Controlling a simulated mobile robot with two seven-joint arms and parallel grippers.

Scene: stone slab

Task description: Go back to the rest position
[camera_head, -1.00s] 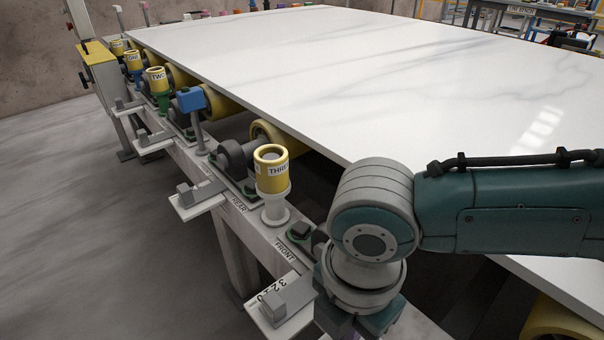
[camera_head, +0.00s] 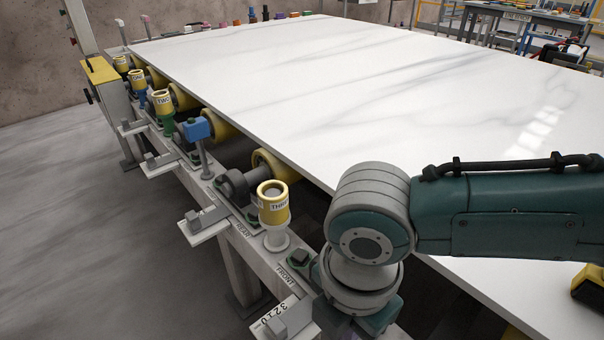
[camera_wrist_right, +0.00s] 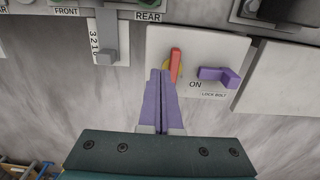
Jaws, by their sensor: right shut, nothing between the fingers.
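My right arm (camera_head: 500,205) comes in from the right in the head view, over the near edge of the stone slab, and its wrist bends down at the front of the rail. Its fingertips are hidden there. In the right wrist view my right gripper (camera_wrist_right: 161,73) has its purple fingers shut and empty. The tips are beside or just in front of a red-orange lever (camera_wrist_right: 175,63) on a plate marked ON; I cannot tell whether they touch it. A purple lock bolt handle (camera_wrist_right: 219,75) is to the right. My left gripper is not in view.
The white stone slab (camera_head: 330,85) lies on yellow rollers (camera_head: 272,166). A rail (camera_head: 262,258) beside it carries yellow cups such as THREE (camera_head: 273,208), a blue block (camera_head: 195,129) and small scale brackets (camera_head: 200,222). The floor (camera_head: 80,220) at the left is clear.

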